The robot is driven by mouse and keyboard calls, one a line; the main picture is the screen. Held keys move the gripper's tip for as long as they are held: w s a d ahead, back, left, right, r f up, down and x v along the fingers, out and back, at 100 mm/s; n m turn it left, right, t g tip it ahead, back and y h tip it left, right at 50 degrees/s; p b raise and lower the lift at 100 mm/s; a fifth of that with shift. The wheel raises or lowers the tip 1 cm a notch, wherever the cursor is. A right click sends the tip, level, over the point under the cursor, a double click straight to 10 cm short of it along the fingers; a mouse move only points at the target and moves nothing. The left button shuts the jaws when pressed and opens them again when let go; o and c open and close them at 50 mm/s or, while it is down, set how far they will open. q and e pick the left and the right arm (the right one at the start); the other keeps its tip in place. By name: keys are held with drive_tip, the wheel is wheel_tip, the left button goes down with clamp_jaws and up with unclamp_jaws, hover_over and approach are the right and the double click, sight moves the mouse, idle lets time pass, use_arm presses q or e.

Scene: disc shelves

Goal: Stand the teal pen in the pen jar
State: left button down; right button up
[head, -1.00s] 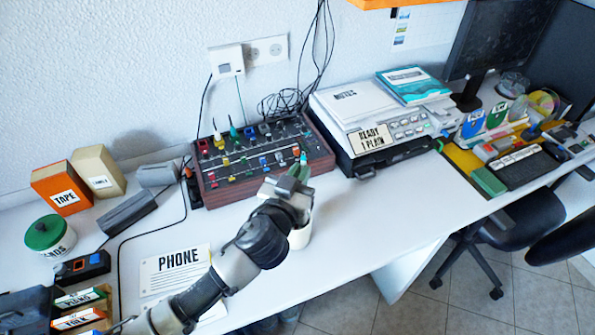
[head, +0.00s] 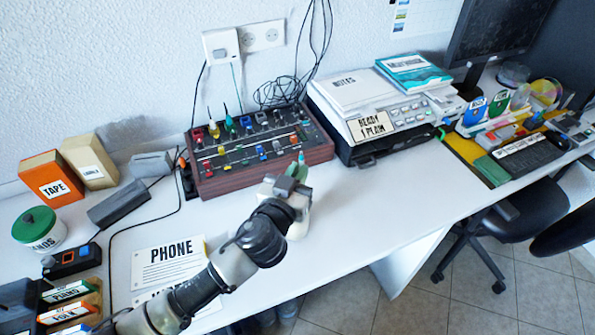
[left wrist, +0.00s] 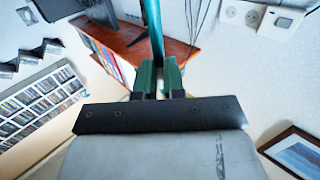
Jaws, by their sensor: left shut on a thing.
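My left gripper (head: 292,176) is shut on the teal pen (head: 301,157), whose tip rises just above the fingers in the head view. In the left wrist view the pen (left wrist: 153,30) stands between the green-padded fingers (left wrist: 158,75). My right gripper is not in view.
A mixer (head: 258,150) with coloured knobs lies just behind the gripper. A printer (head: 385,130) stands to the right. A phone sheet (head: 170,265), a green-lidded pot (head: 40,232) and boxes are to the left. The desk right of the jar is clear to its front edge.

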use_arm(q)
drive_tip(key=shift+f+b, duration=2.55)
drive_tip(key=shift+f, duration=0.4)
drive_tip(key=c, duration=1.1)
unclamp_jaws()
drive_tip(key=shift+b+v, duration=0.6)
drive_tip(key=shift+v, duration=4.8)
